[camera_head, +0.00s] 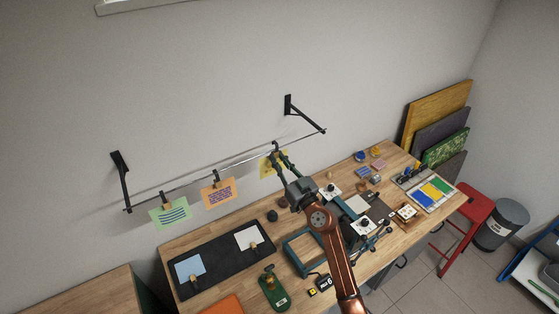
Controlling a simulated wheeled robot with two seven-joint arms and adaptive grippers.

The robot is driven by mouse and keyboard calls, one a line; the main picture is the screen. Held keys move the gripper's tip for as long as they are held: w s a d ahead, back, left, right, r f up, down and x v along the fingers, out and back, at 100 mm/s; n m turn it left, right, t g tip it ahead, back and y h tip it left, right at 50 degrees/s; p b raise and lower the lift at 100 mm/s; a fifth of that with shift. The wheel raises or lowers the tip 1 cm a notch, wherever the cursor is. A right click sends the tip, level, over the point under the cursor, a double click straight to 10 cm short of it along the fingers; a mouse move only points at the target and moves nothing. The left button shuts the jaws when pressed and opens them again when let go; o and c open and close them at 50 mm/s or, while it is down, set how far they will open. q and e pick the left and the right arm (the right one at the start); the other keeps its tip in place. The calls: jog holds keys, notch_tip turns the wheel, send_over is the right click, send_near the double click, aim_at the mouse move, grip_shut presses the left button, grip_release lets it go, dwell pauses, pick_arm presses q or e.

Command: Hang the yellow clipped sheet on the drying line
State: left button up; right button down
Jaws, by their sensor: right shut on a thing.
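The yellow clipped sheet (266,168) is up at the drying line (233,162), partly hidden behind my right gripper. My right gripper (277,150) is shut at the top of this sheet, where its clip is, close to the line. I cannot tell whether the clip rests on the line. A green sheet (170,213) and an orange sheet (218,194) hang from clips on the line to the left of it. My left gripper is out of view.
Black wall brackets (121,178) hold the line above a wooden workbench (212,237). A dark mat (216,270) carries a blue sheet (190,267) and a white sheet (247,238), both clipped. A teal frame (289,246) and a green tool (273,288) stand near my right arm.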

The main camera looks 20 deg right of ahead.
jog(key=shift+s+p, duration=0.15)
jog(key=shift+p, duration=0.8)
dwell(1.0)
jog(key=shift+f, duration=0.55)
dwell(0.7)
jog(key=shift+f, duration=0.35)
dwell(0.6)
jog(key=c, duration=1.8)
grip_release()
jog(key=r+v, duration=0.1)
jog(key=v, duration=0.6)
jog(key=shift+r+p, duration=0.15)
jog(key=shift+p, duration=0.3)
